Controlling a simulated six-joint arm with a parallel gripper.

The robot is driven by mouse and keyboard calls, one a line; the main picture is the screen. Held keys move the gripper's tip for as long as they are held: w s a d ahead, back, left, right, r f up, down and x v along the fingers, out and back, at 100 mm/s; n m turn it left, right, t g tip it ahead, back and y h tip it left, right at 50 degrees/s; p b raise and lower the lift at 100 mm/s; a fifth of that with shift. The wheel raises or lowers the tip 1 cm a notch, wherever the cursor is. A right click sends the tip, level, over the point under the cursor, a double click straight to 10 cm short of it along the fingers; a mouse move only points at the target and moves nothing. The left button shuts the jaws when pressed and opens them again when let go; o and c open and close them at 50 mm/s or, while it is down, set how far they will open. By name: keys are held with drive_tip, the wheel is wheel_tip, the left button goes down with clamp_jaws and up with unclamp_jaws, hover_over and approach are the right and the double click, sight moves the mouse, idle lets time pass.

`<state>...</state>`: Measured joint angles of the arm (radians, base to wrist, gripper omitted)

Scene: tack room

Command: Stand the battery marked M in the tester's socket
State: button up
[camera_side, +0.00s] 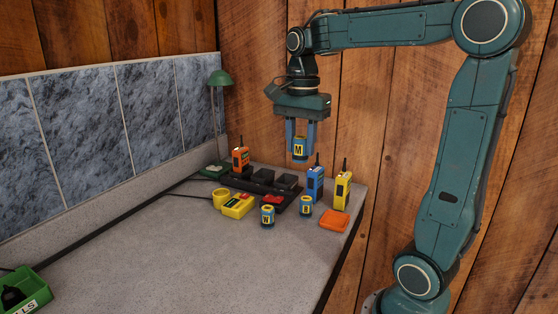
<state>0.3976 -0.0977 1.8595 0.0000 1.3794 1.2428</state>
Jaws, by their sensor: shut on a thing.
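My gripper (300,140) is shut on the battery marked M (299,150), a blue and yellow cylinder. It holds the battery upright, well above the table, over the back right of the work area. A yellow device that looks like the tester (237,207) lies on the table, lower and to the left of the gripper. A round yellow cup (221,198), which may be its socket, stands at its left end; its inside is too small to make out. Two more blue and yellow batteries stand on the table, one in front (267,217) and one to its right (306,207).
A black charger bank (262,183) stands behind the tester, with an orange radio (240,158) at its left. Blue (315,184) and yellow (342,191) radios and an orange flat item (334,221) are at right.

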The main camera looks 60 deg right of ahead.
drive_tip(key=shift+w, duration=0.1)
drive_tip(key=w+d+f, duration=0.1)
drive_tip(key=w+f, duration=0.4)
drive_tip(key=w, duration=0.7)
drive_tip(key=w+d+f, duration=0.1)
drive_tip(key=w+f, duration=0.4)
drive_tip(key=w, duration=0.7)
drive_tip(key=shift+w, duration=0.35)
drive_tip(key=shift+d+f, duration=0.1)
drive_tip(key=shift+f, duration=0.05)
drive_tip(key=shift+f, duration=2.75)
drive_tip(key=shift+f, duration=0.6)
drive_tip(key=o, duration=0.7)
